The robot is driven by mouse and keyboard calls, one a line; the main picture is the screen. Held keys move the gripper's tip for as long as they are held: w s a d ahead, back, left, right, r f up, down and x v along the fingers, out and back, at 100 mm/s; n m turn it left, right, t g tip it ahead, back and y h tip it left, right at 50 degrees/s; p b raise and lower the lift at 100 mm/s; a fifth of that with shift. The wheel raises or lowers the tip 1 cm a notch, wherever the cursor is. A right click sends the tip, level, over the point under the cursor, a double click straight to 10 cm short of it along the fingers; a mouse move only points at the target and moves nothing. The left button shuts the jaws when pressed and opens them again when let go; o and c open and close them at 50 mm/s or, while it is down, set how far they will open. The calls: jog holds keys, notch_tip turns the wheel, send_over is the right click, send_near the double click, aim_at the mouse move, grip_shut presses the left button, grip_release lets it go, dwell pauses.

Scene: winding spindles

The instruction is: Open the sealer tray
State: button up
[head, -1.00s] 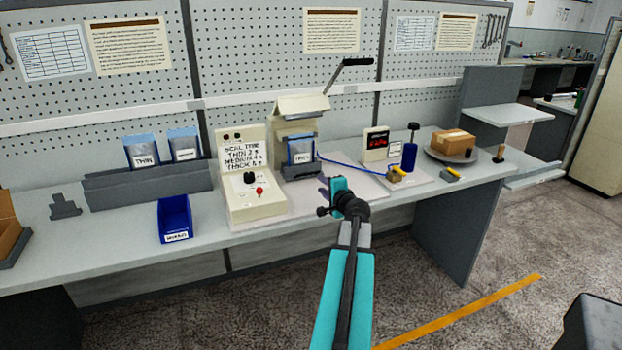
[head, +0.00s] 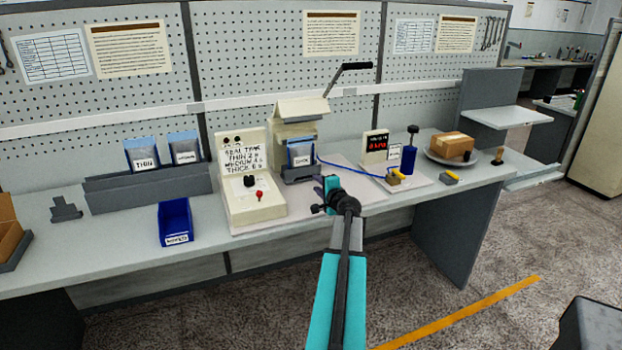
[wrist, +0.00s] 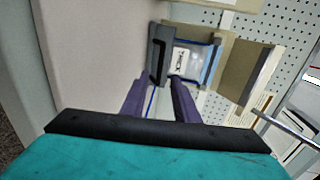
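The sealer (head: 296,132) is a beige machine on the bench with its black lever (head: 345,72) raised. Its dark grey tray (head: 302,173) sits at the base of its front and also shows in the wrist view (wrist: 155,62). A blue-edged pouch (head: 301,153) with a white label stands against the sealer above the tray; it also shows in the wrist view (wrist: 194,63). My gripper (wrist: 156,84) is open and empty, its purple fingers pointing toward the tray. The fingers look short of the tray; exact distance is unclear. In the head view my wrist partly hides the fingers.
A control box (head: 252,195) with a knob and red button stands left of the sealer. A blue bin (head: 175,221) is further left. A display unit (head: 375,148), a dark blue bottle (head: 409,155) and a cardboard box (head: 453,146) stand to the right. Bench in front is clear.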

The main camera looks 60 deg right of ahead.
aim_at(309, 177)
jog(key=shift+p+x, duration=0.9)
jog(key=shift+x, duration=3.4)
jog(key=shift+c, duration=0.5)
grip_shut()
